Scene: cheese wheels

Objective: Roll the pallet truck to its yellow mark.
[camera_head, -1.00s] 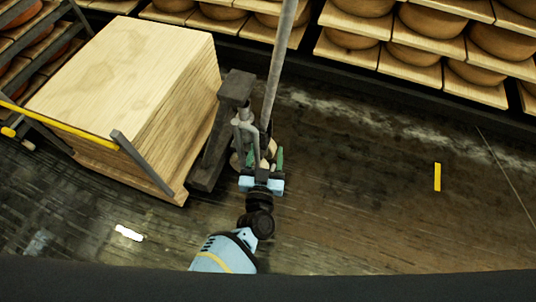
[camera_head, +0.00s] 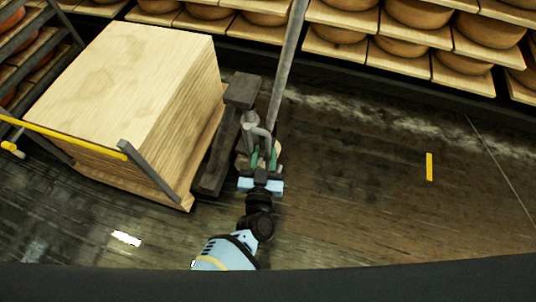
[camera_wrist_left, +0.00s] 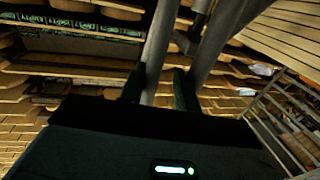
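The pallet truck (camera_head: 214,155) is dark grey metal and carries a tall stack of pale wooden boards (camera_head: 130,75) on its left side. Its long grey pole (camera_head: 287,60) slants up past the top edge. My left gripper (camera_head: 264,160) is at the truck's grey handle (camera_head: 249,122), with a green finger on either side of it. In the left wrist view, a grey bar (camera_wrist_left: 157,50) runs between the dark fingertips (camera_wrist_left: 158,88); the contact is partly hidden. The yellow mark (camera_head: 429,167) is a short strip on the floor, right of the truck. My right gripper is out of view.
Racks of cheese wheels on boards (camera_head: 410,45) line the back, with another rack (camera_head: 35,45) at the left. A yellow bar (camera_head: 60,132) crosses the stack's left front. The dark floor (camera_head: 350,190) between truck and mark is clear.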

